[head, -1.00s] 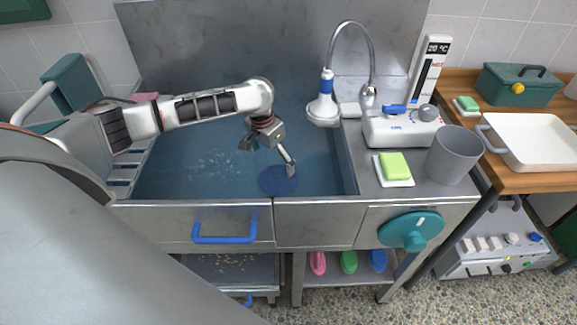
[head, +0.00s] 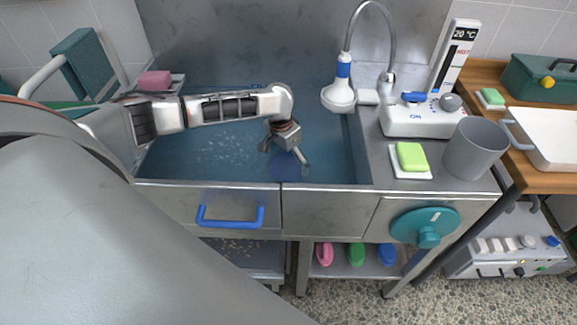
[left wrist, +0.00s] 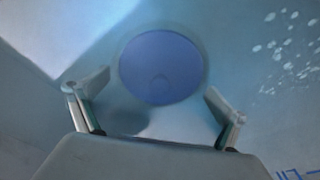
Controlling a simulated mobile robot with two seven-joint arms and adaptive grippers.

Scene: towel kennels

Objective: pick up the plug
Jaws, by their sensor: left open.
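The plug is a round blue disc (head: 287,168) low in the steel tub, near its front wall. It also shows in the left wrist view (left wrist: 160,66), as a flat disc with a small round mark, ahead of the fingers. My left gripper (head: 286,158) reaches down into the tub above the disc. In the left wrist view its two fingers (left wrist: 158,92) are spread wide, with nothing between them, and the disc lies beyond the tips. The gripper partly hides the disc in the head view. My right gripper is not in view.
The tub's front wall (head: 330,208) stands close to the gripper. A shower head (head: 338,95) hangs at the tub's right. A green soap (head: 411,156) and a grey cup (head: 474,148) stand on the right ledge. White specks float left of the gripper.

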